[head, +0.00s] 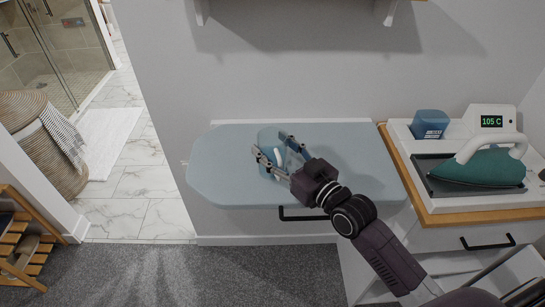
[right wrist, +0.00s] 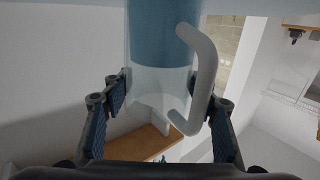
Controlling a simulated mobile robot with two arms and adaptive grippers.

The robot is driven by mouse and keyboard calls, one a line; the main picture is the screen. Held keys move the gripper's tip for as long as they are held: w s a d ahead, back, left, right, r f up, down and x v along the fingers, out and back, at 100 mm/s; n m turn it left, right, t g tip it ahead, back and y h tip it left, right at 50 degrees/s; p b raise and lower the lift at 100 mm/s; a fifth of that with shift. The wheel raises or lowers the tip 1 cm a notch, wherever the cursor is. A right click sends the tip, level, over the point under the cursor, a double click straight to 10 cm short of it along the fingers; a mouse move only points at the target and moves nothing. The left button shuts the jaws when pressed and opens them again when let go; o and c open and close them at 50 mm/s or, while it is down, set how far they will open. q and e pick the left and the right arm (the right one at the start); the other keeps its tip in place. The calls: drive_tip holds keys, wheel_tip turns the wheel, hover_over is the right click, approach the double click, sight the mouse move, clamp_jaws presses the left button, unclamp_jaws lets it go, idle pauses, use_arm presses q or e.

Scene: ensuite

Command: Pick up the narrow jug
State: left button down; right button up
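The narrow jug (head: 268,138) has clear walls, blue contents and a white handle, and is over the light-blue ironing board near its middle. My right gripper (head: 271,143) reaches in from the lower right with its fingers on either side of the jug. In the right wrist view the jug (right wrist: 158,60) is between the two finger pads (right wrist: 158,100), with its handle on the right. The pads are at or very near its walls; I cannot tell whether they grip it. Whether the jug rests on the board is unclear. My left gripper is not in view.
The ironing board (head: 220,170) is otherwise bare. To its right, a white and wooden cabinet (head: 440,215) bears a green iron (head: 480,168), a blue container (head: 430,123) and a 105 C display (head: 491,121). A wicker basket (head: 35,150) stands at the left.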

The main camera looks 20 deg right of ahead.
drive_tip(key=c, duration=0.8)
drive_tip(key=shift+r, duration=0.1)
drive_tip(key=shift+c, duration=0.7)
